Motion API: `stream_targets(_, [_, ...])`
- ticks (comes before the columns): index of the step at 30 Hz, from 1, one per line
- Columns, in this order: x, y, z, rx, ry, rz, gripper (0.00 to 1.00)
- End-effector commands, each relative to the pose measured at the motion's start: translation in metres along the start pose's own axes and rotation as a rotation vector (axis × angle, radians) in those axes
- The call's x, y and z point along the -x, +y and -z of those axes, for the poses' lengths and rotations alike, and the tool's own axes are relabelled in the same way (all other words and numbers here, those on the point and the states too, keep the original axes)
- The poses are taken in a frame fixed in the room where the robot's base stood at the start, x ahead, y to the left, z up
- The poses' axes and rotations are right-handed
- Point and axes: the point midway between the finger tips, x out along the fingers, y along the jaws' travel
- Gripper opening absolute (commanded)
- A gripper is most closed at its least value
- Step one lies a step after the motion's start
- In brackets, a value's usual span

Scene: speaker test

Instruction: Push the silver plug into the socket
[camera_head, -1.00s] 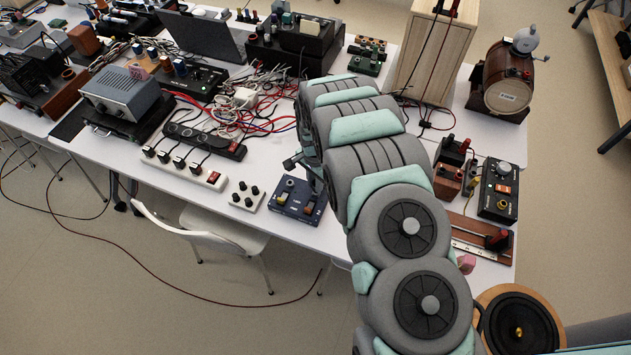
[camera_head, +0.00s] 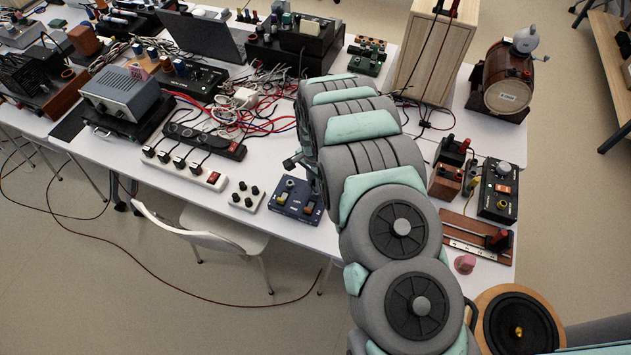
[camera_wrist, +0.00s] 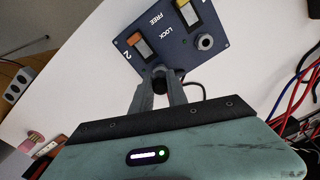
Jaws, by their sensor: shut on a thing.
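A blue box (camera_head: 294,212) lies near the table's front edge. In the wrist view the box (camera_wrist: 180,61) shows the labels FREE and LOCK, an orange-tipped switch, a yellow-tipped switch and a round silver-rimmed socket (camera_wrist: 205,41). My gripper (camera_wrist: 160,86) is just below the box in that picture, its fingers shut on a small dark plug (camera_wrist: 160,76) near the orange-tipped switch. No silver part of the held plug is clear, and I cannot tell whether it touches the box. In the head view my gripper (camera_head: 293,161) is small and partly hidden by my arm.
A small white panel with black knobs (camera_head: 247,196) and a white power strip (camera_head: 190,168) lie left of the box. Red and blue cables (camera_head: 255,105) tangle behind. A dark cable (camera_wrist: 198,87) runs beside my fingers.

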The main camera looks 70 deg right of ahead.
Motion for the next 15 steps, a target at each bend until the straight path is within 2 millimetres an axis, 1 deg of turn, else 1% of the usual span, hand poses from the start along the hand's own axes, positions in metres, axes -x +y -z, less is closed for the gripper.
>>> stream_targets(15, [-0.006, -0.0008, 0.0, 0.001, 0.0, 0.001, 0.0])
